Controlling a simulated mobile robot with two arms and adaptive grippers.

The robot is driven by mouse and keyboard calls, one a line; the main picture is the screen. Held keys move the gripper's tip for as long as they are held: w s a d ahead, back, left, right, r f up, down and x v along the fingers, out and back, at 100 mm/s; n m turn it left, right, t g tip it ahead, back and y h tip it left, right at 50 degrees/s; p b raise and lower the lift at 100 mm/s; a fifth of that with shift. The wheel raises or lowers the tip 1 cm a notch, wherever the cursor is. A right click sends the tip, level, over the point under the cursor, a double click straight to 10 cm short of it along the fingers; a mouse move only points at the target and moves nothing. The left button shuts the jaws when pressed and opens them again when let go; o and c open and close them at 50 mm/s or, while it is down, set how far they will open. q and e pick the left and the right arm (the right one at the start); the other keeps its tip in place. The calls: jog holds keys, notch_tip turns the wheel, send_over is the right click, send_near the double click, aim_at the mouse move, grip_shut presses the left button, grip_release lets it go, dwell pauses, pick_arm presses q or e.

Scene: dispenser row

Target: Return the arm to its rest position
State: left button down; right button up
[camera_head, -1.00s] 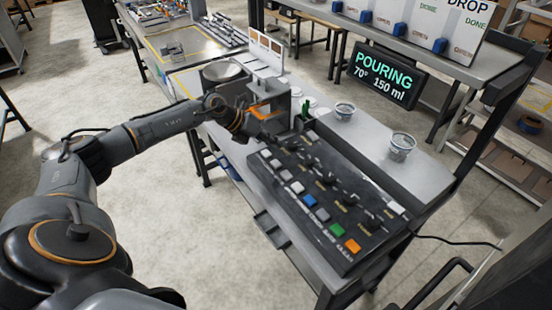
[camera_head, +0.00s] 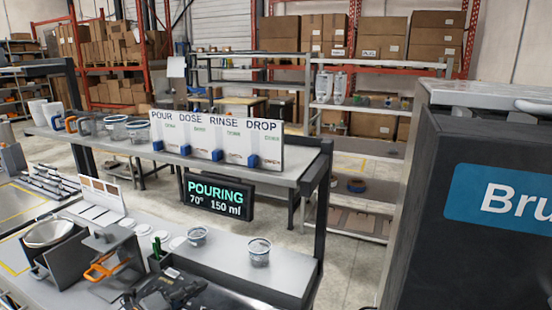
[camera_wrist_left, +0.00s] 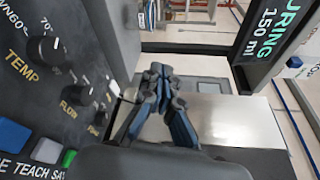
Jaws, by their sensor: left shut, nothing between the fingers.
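In the left wrist view my left gripper (camera_wrist_left: 160,82) is shut and empty, its fingertips together above the grey bench. It is to the right of the black control panel (camera_wrist_left: 50,95), apart from its knobs and coloured buttons as far as I can tell. In the head view a dark part of my left gripper (camera_head: 158,288) shows at the bottom edge, cut off by the frame. My right gripper is in neither view.
A black display (camera_head: 219,195) reads POURING, 70°, 150 ml. A dispenser row (camera_head: 217,140) stands on the shelf behind. A dark cabinet (camera_head: 480,200) fills the right side.

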pick_arm(q)
jog(key=s+f+n+g+y, duration=0.3)
jog(key=s+f+n, duration=0.2)
jog(key=s+n, duration=0.55)
jog(key=s+f+n+g+y, duration=0.4)
jog(key=s+n, duration=0.4)
jog(key=s, duration=0.5)
jog(key=s+f+n+g+y, duration=0.3)
jog(key=s+f+n, duration=0.2)
jog(key=s+n, duration=0.55)
notch_tip(320, 180, down, 28)
jog(key=s+m+b, duration=0.2)
jog(key=b, duration=0.1)
jog(key=s+a+f+g+b, duration=0.2)
jog(key=s+a+f+b, duration=0.1)
jog(key=s+f, duration=1.4)
jog(key=shift+a+f, duration=0.35)
jog(key=shift+f, duration=1.6)
